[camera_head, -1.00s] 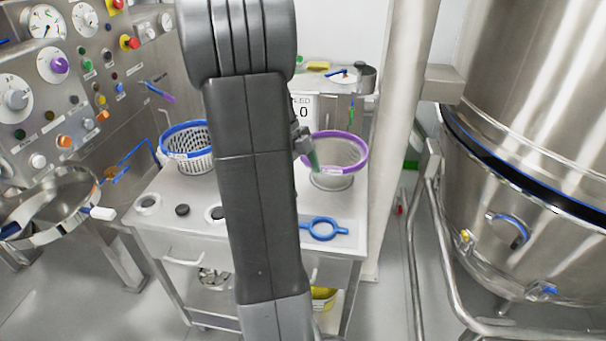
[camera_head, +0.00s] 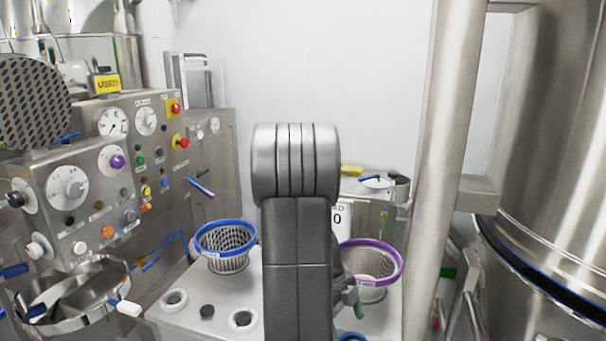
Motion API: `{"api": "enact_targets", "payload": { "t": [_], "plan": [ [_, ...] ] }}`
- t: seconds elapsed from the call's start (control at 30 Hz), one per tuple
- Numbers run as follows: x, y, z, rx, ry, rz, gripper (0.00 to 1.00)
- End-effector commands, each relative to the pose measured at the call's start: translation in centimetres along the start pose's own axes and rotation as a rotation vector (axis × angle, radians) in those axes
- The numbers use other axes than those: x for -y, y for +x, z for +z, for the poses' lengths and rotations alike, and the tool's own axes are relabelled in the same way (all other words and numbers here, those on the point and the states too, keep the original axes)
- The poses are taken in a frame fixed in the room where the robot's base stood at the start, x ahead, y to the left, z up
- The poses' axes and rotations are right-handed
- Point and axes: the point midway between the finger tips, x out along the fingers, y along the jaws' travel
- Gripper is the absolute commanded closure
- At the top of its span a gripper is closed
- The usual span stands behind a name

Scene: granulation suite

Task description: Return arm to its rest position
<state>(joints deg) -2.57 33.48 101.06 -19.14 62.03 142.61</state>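My arm (camera_head: 297,240) stands upright in the middle of the view, its dark links rising from the bottom edge to a rounded grey joint. My gripper (camera_head: 354,295) shows only in part, past the right side of the arm, with a greenish fingertip in front of the purple-rimmed basket (camera_head: 398,262). The rest of the gripper is hidden behind the arm, so I cannot tell whether it is open or shut or holds anything. I cannot tell whether it touches the basket.
A blue-rimmed basket (camera_head: 226,262) stands left of my arm on the steel cart (camera_head: 190,330). A control panel (camera_head: 100,205) and a steel pan (camera_head: 85,305) are at the left. A steel column (camera_head: 440,150) and a large vessel (camera_head: 555,130) are at the right.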

Motion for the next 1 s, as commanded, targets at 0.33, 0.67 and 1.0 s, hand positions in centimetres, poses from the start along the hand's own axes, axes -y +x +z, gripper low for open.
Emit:
{"api": "enact_targets", "payload": {
  "t": [0.33,0.67,1.0],
  "plan": [
    [0.0,3.8,-0.1,-0.001,-0.001,0.000,0.11],
    [0.0,4.0,0.0,0.000,-0.001,-0.001,0.11],
    [0.1,3.3,0.1,0.003,0.000,-0.004,0.11]
  ]
}}
